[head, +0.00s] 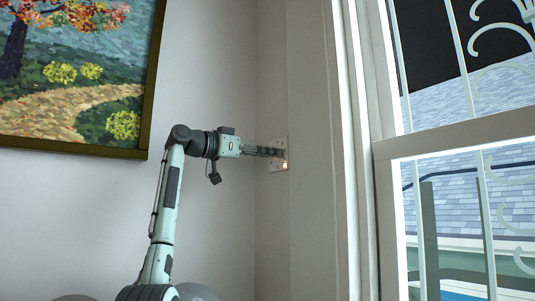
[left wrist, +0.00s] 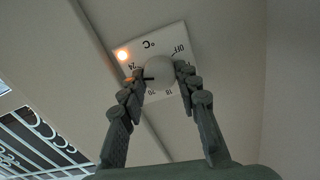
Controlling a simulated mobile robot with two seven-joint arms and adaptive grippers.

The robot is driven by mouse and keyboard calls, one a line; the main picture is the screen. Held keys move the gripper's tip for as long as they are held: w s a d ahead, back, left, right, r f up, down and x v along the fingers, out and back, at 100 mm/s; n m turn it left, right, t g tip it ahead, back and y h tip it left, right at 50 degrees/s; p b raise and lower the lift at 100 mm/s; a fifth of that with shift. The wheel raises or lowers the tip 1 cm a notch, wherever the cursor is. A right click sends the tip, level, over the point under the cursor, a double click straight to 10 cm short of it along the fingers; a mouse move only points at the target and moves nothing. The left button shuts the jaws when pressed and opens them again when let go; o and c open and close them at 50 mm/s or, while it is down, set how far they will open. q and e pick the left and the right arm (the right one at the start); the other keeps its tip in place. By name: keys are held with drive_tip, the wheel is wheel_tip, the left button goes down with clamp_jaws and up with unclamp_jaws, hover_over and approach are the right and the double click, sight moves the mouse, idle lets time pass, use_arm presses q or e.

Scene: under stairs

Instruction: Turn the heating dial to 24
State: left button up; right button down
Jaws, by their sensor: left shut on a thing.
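The heating dial (left wrist: 160,73) is a round pale knob on a white square plate (left wrist: 165,35) marked °C, OFF and numbers. The plate also shows on the wall in the head view (head: 280,142). My left gripper (left wrist: 160,76) is shut on the knob, one finger on each side. Its arm reaches the plate from the left in the head view. A dark pointer line on the knob points left in the wrist view, below the 24 (left wrist: 132,67). The left finger hides the number there. An orange light (left wrist: 122,55) glows at the plate's corner.
A framed landscape painting (head: 75,75) hangs on the wall left of the arm. A white-framed window (head: 450,150) with curled bars stands to the right of the plate. The bare wall around the plate is clear.

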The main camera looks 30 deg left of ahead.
use_arm(q)
drive_tip(key=shift+f+m, duration=0.2)
drive_tip(key=shift+m, duration=0.9)
drive_tip(key=o, duration=1.2)
drive_tip(key=shift+c, duration=0.2)
drive_tip(key=shift+r, duration=0.15)
wheel_tip(320, 180, up, 10)
drive_tip(key=shift+f, duration=0.1)
